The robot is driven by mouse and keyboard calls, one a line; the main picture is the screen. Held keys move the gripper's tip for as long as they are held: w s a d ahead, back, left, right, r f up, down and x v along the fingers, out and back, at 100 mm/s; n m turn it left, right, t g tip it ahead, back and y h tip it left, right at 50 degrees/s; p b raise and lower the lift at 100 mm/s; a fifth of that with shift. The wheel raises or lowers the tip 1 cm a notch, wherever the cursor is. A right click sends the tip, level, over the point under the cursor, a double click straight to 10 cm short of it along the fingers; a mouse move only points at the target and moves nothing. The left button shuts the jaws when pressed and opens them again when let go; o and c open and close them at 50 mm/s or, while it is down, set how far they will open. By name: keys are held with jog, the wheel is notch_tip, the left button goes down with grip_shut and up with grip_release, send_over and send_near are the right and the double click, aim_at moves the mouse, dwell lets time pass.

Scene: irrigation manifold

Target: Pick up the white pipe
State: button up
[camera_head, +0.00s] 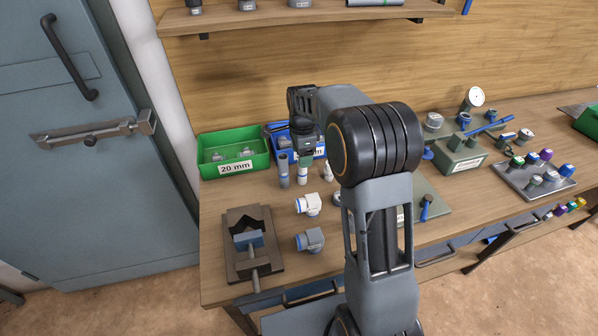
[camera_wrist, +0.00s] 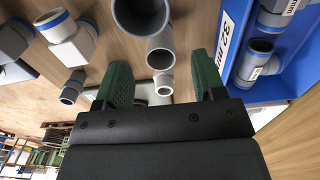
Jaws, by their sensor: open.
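A small upright white pipe (camera_head: 328,172) stands on the bench in front of the blue bin. In the wrist view a small pale pipe end (camera_wrist: 163,80) shows between and beyond the fingers; it appears to be this pipe. My gripper (camera_head: 304,153) points down above the row of upright pipes, with its green fingers apart and nothing between them. It also shows in the wrist view (camera_wrist: 163,88). A pale pipe with a blue band (camera_head: 303,174) stands just below the fingers, and a grey pipe (camera_head: 283,172) stands to its left.
A green bin (camera_head: 233,168) marked 20 mm and a blue bin (camera_wrist: 276,88) stand behind the pipes. Two elbow fittings (camera_head: 308,204) (camera_head: 310,240) and a vise (camera_head: 249,240) are in front. My arm hides part of the bench's middle.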

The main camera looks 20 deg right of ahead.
aim_at(302, 172)
jog(key=shift+f, duration=1.6)
jog(key=shift+d, duration=0.1)
jog(key=shift+c, duration=0.2)
jog(key=c, duration=1)
jog(key=shift+r, duration=0.1)
